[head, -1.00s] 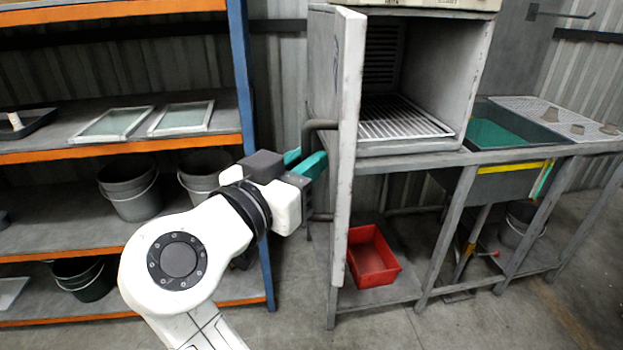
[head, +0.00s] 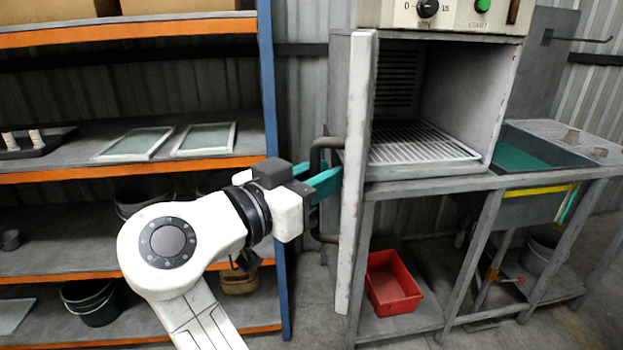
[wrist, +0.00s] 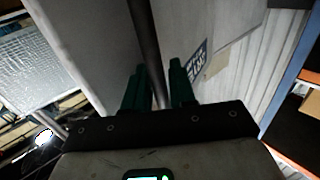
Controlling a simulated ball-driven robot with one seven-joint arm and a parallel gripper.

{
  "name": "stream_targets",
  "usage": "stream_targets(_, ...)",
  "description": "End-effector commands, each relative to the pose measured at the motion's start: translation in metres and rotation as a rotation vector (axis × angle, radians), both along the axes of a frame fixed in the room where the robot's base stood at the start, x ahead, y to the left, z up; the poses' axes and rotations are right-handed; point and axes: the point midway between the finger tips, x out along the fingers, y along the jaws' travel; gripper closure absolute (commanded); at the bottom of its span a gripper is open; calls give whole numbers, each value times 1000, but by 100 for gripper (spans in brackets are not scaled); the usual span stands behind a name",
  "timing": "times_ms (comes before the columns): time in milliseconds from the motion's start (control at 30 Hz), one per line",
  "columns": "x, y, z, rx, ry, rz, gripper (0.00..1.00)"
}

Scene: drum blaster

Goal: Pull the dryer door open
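The dryer door (head: 358,170) stands swung wide open, seen nearly edge-on in the head view, and the dryer chamber (head: 460,95) with its wire rack is exposed. The door's dark bar handle (head: 318,150) sticks out to the left of the door. My gripper (head: 318,180) comes from the left, its green fingers at the handle. In the wrist view the handle bar (wrist: 146,40) runs down between the fingers (wrist: 160,85), which are close together around it. The exact contact is partly hidden. The door's pale face (wrist: 225,45) with a blue label lies to the right.
A shelf rack with a blue post (head: 271,120) stands close behind my arm on the left, holding frames and buckets. A red bin (head: 392,283) sits on the low shelf under the dryer. A sink (head: 530,155) is on the right.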

Motion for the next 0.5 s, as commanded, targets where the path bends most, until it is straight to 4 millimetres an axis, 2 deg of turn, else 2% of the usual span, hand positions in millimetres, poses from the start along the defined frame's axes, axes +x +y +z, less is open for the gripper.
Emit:
stream_targets(100,-1,2,-1,-3,0,3,66)
stream_targets(367,-3,5,-1,-4,-1,4,66)
stream_targets(500,-9,12,-1,-5,0,7,66)
